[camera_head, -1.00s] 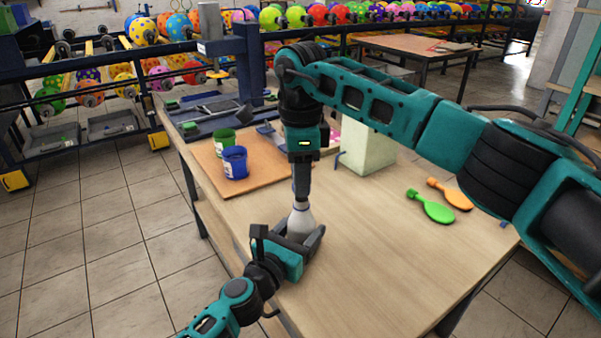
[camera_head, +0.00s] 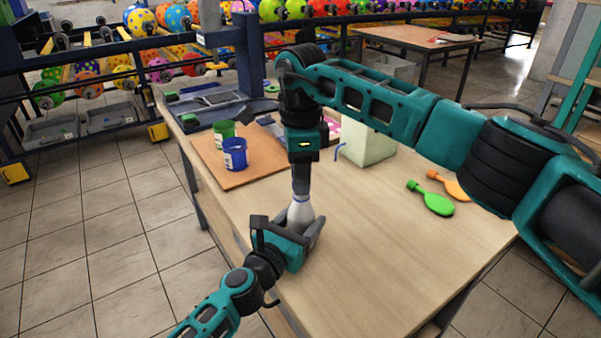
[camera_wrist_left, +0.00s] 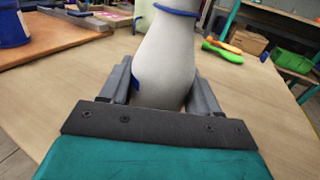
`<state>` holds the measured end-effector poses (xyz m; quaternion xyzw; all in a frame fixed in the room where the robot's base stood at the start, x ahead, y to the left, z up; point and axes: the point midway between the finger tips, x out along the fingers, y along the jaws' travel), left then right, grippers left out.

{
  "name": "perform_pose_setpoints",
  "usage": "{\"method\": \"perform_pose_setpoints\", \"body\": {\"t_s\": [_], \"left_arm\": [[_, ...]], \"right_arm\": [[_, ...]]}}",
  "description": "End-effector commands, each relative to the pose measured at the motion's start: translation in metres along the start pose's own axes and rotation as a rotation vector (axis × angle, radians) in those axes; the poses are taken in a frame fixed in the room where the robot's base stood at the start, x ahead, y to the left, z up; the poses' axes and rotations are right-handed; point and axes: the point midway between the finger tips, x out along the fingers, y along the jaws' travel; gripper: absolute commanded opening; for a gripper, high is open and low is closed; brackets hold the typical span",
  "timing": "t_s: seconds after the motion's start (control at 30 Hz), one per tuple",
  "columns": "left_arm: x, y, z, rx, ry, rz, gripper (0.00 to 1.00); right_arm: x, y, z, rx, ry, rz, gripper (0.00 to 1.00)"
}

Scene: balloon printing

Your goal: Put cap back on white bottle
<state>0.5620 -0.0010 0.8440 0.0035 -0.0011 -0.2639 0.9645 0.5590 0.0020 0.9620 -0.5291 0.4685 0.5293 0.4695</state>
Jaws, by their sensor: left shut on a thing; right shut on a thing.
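The white bottle (camera_head: 300,216) stands upright near the table's front-left edge. It also shows in the left wrist view (camera_wrist_left: 168,62), with a blue ring around its neck. My left gripper (camera_head: 291,232) is shut on the bottle's lower body, with one finger on each side. My right gripper (camera_head: 301,188) points straight down over the bottle, in line with it, its fingertips at the bottle's top. It is shut on the cap, which the fingers hide. I cannot tell whether the cap touches the bottle's mouth. The bottle's top is cut off in the left wrist view.
A brown board (camera_head: 264,174) holds a blue cup (camera_head: 235,155) and a green cup (camera_head: 223,132). A pale green box (camera_head: 368,147) stands behind my right forearm. A green paddle (camera_head: 432,199) and an orange paddle (camera_head: 452,184) lie at the right. The table's front middle is clear.

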Motion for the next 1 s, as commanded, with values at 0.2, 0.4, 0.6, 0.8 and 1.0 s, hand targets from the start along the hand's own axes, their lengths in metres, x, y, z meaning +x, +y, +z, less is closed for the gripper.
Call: {"method": "perform_pose_setpoints", "body": {"t_s": [0.2,0.4,0.6,0.8,1.0], "left_arm": [[0.000,0.000,-0.001,0.001,0.001,0.001,0.07],[0.000,0.000,-0.001,0.001,0.001,0.001,0.07],[0.000,0.000,-0.001,0.001,0.001,0.001,0.07],[0.000,0.000,-0.001,0.001,0.001,0.001,0.00],[0.000,0.000,-0.001,0.001,0.002,0.001,0.00]], "right_arm": [[0.004,0.000,0.000,0.000,0.000,0.000,0.07],[0.008,0.000,0.000,0.000,0.000,0.000,0.07],[0.012,0.000,0.000,0.000,0.000,0.001,0.07],[0.011,0.000,0.000,0.098,0.000,0.000,0.07],[0.011,-0.001,0.000,0.456,-0.001,-0.001,0.07]]}}
